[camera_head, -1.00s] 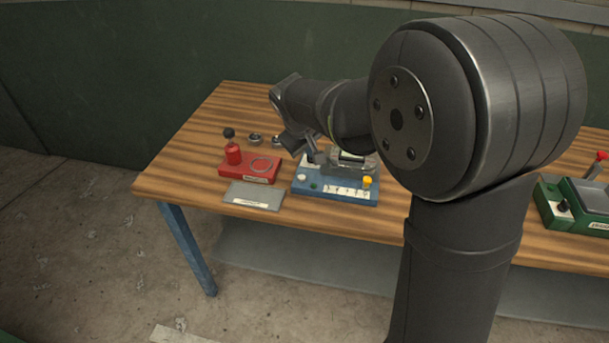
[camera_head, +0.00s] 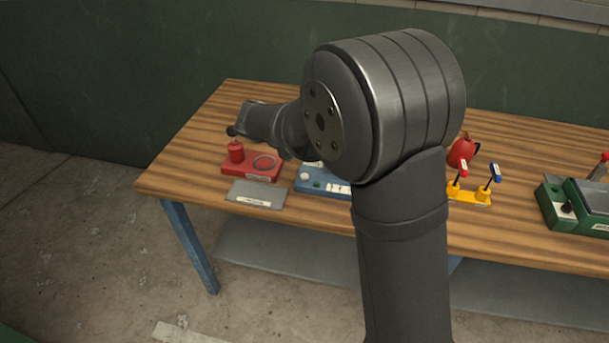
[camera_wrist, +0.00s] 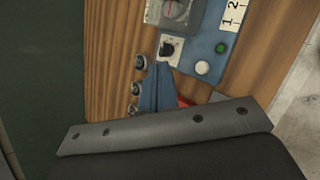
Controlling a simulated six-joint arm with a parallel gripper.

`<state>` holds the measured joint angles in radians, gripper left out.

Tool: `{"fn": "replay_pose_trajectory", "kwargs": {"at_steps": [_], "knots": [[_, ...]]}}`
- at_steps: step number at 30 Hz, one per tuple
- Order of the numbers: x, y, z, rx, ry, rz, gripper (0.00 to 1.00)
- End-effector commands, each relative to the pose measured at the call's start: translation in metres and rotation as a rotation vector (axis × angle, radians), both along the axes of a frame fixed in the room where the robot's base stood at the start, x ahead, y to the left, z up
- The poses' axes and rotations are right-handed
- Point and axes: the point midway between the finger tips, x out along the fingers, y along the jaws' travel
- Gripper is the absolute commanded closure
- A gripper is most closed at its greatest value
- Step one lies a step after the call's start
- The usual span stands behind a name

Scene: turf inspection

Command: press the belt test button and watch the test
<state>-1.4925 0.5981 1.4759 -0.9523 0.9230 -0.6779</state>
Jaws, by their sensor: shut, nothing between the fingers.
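The blue test unit (camera_head: 324,186) stands on the wooden bench, its right part hidden behind my arm in the head view. A white round button (camera_wrist: 202,68) and a green button (camera_wrist: 221,48) show on its panel in the wrist view. A black knob on a white plate (camera_wrist: 170,48) and a dial (camera_wrist: 175,9) are there too. I cannot tell which control is the belt test button. My gripper (camera_wrist: 160,68) is shut and empty, its blue fingertips showing near the knob plate, left of the white button. Whether they touch anything is unclear.
A red fixture (camera_head: 250,168) with a black-topped post and a grey plate (camera_head: 256,194) are left of the unit. A yellow stand (camera_head: 470,196) with levers and a green device (camera_head: 575,205) are farther right.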

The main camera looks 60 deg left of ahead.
Motion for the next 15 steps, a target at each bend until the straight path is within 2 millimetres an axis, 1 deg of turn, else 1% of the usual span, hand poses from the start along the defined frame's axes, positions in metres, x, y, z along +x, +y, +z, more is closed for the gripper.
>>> {"fn": "replay_pose_trajectory", "kwargs": {"at_steps": [5, 15], "knots": [[0.000, 0.000, -0.013, -0.002, 0.002, 0.000, 1.00], [0.000, -0.001, -0.060, -0.003, 0.003, 0.001, 1.00]]}}
